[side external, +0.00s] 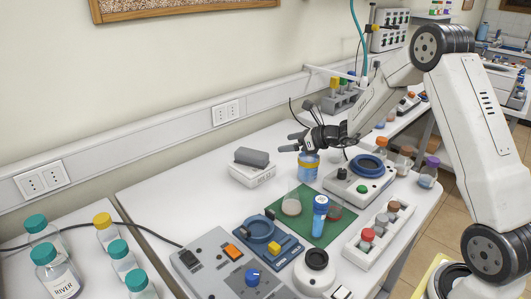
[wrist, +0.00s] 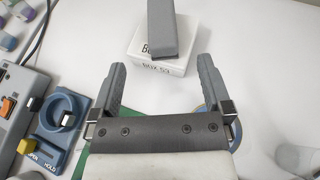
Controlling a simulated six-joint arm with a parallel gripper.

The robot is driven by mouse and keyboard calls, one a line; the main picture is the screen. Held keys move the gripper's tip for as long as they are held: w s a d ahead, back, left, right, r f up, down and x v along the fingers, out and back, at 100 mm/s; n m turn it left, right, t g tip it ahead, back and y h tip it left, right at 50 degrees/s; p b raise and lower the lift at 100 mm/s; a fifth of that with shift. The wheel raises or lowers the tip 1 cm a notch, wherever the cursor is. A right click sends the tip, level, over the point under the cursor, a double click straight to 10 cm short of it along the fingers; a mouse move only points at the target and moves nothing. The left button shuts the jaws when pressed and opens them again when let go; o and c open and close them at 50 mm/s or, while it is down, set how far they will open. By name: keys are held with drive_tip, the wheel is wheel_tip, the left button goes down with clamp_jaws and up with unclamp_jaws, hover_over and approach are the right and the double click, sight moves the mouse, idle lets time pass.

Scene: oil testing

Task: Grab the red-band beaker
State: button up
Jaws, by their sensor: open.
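My gripper (side external: 287,142) is open and empty, held above the table with its fingers toward the wall side. In the wrist view, its two spread fingers (wrist: 162,64) have nothing between them. A small reddish vessel (side external: 335,213) is on the green mat (side external: 318,233), partly hidden behind a blue bottle; I cannot make out a band on it. A clear glass flask (side external: 291,204) stands at the mat's left part. A beaker with a yellow band and blue content (side external: 309,166) stands just below my gripper in the side view. No red band is clearly visible in the wrist view.
A white box (wrist: 146,58) with a grey block on top lies beyond my fingers. The blue bottle (side external: 320,207) stands on the mat. A blue-ringed device (side external: 262,230), a grey control panel (side external: 225,262) and a rack of small jars (side external: 378,233) surround the mat.

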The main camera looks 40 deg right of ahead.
drive_tip(key=s+d+r+n+g+y, duration=0.1)
drive_tip(key=s+d+n+g+y, duration=0.15)
drive_tip(key=s, duration=0.85)
drive_tip(key=s+d+r+n+g+y, duration=0.1)
drive_tip(key=s+d+n+g+y, duration=0.2)
drive_tip(key=s, duration=0.9)
approach(339, 195)
drive_tip(key=a, duration=0.3)
drive_tip(key=shift+n+t, duration=0.35)
drive_tip(key=shift+x, duration=4.1)
drive_tip(key=c, duration=1.2)
drive_tip(key=shift+r, duration=0.15)
